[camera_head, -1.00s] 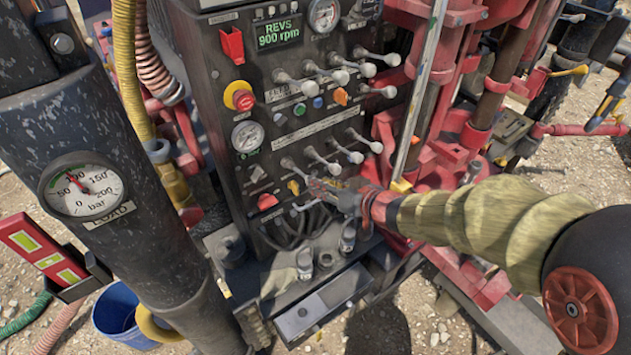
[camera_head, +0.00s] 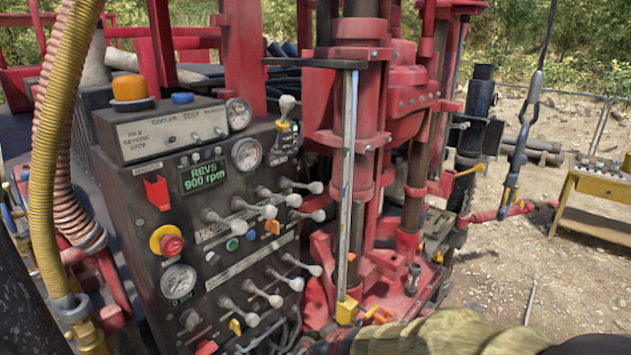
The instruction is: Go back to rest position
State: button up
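My arm, in a yellow-brown sleeve, shows only along the bottom edge, right of centre. The black control panel (camera_head: 205,262) fills the left and middle, with a green display (camera_head: 204,175) reading REVS 900 rpm. Two groups of white-knobbed levers (camera_head: 262,212) stick out from its face. A red and yellow stop button (camera_head: 168,243) sits at its left side.
The red drill rig mast (camera_head: 408,120) with upright pipes stands right of the panel. A yellow hose (camera_head: 48,150) runs down the left. A yellow table (camera_head: 598,192) stands at the far right on gravel. Open gravel (camera_head: 560,280) lies at the lower right.

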jog(key=s+d+m+g+h+b, duration=0.2)
jog(key=s+d+m+h+b, duration=0.15)
jog(key=s+d, duration=0.8)
jog(key=s+d+r+m+b, duration=0.1)
jog(key=s+d+b, duration=0.2)
jog(key=s+b, duration=0.2)
jog(key=s+d+m+b, duration=0.2)
jog(key=s+d+b, duration=0.2)
jog(key=s, duration=0.6)
jog(key=shift+s+r+b, duration=0.2)
jog(key=shift+r+b, duration=0.15)
jog(key=shift+b, duration=0.75)
